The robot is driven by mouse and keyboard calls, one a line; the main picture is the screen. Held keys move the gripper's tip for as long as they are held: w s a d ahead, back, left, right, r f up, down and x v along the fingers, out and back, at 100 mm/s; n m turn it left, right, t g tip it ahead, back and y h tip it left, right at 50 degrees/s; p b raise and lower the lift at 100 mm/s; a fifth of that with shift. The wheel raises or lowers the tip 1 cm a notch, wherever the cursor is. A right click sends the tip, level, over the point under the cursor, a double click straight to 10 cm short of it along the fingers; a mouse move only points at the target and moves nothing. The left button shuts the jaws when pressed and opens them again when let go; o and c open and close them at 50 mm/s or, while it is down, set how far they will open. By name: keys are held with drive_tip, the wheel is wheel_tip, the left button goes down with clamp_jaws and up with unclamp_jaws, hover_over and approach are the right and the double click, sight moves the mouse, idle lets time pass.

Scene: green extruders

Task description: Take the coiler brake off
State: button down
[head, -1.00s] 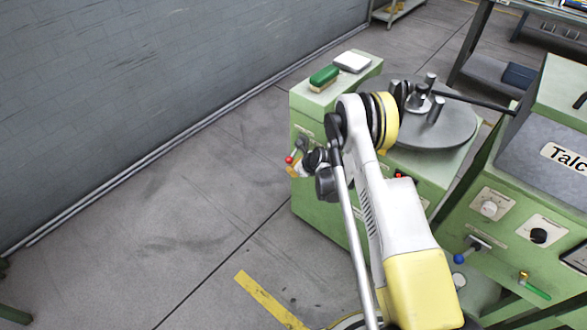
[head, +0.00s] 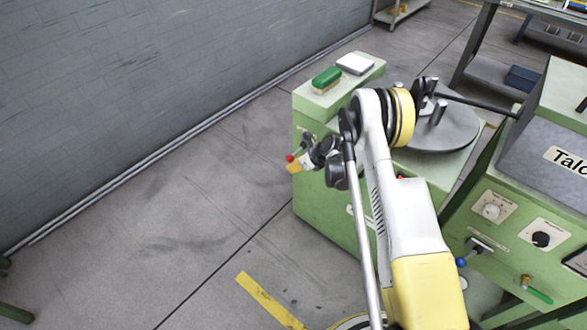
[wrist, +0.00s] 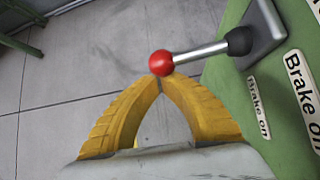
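The brake lever has a red ball knob (wrist: 161,63) on a metal rod with a black collar, mounted on a grey plate on the green coiler cabinet. In the wrist view the rod points left from the plate. A "Brake on" label (wrist: 303,85) is beside it. The red knob also shows in the head view (head: 290,158), where my wrist hides most of the lever. My gripper (wrist: 160,82) has its yellow fingertips together right at the near side of the knob, not around it. Whether they touch it I cannot tell. In the head view my gripper (head: 294,167) is just below the knob.
The coiler cabinet (head: 330,212) carries a green brush (head: 326,79), a white box (head: 355,64) and a round grey disc (head: 450,130) with posts. The "Talc" machine (head: 480,215) with a blue-knobbed lever (head: 461,262) stands at right.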

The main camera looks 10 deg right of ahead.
sight(291, 157)
drive_tip(key=r, duration=0.4)
drive_tip(key=shift+s+a+r, duration=0.15)
drive_tip(key=shift+a+r, duration=0.1)
drive_tip(key=shift+r+p, duration=0.3)
drive_tip(key=shift+r, duration=0.1)
drive_tip(key=shift+w+r, duration=0.1)
drive_tip(key=shift+w, duration=0.1)
